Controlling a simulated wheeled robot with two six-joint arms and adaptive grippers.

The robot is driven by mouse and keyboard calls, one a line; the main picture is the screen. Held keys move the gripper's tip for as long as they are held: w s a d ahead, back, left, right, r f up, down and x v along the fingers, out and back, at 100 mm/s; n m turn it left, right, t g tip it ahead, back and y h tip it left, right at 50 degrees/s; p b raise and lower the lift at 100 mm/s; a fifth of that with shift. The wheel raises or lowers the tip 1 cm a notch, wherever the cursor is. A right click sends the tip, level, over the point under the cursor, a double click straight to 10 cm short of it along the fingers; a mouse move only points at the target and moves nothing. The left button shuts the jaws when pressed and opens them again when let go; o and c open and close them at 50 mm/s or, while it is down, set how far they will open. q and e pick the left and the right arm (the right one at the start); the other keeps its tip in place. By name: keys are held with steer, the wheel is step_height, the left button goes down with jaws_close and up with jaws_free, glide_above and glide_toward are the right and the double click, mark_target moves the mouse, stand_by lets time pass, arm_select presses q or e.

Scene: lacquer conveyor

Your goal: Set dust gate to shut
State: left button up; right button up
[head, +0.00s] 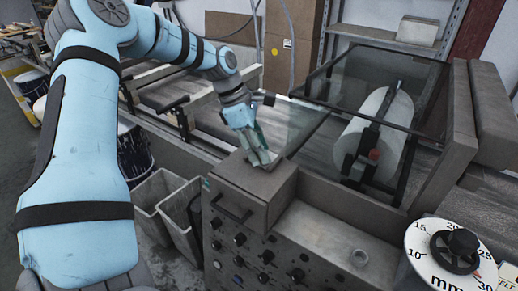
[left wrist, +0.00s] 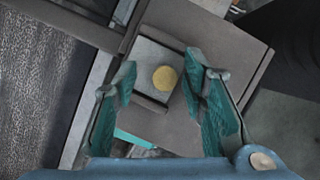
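No part is readably labelled as the dust gate. In the left wrist view, a small grey plate with a round yellow disc (left wrist: 165,78) lies between my left gripper's fingers, on or beside a brown surface; I cannot tell whether it is the gate. My left gripper (left wrist: 166,92) has its teal fingers spread apart, with a clear gap around the disc and no visible grip on it. In the head view, my left gripper (head: 264,158) points down at the top of a brown box (head: 225,178) on the machine; contact cannot be told. My right gripper is out of view.
A control panel with several black knobs (head: 240,239) faces front below the box. A glass guard (head: 370,80) covers a white roller (head: 372,140) at right. A millimetre dial (head: 425,253) stands at front right. Grey bins (head: 160,205) stand left of the machine.

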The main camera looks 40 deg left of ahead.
arm_select(q)
steer(key=v, duration=1.2)
steer(key=shift+w, duration=0.2)
steer(key=shift+s+a, duration=0.1)
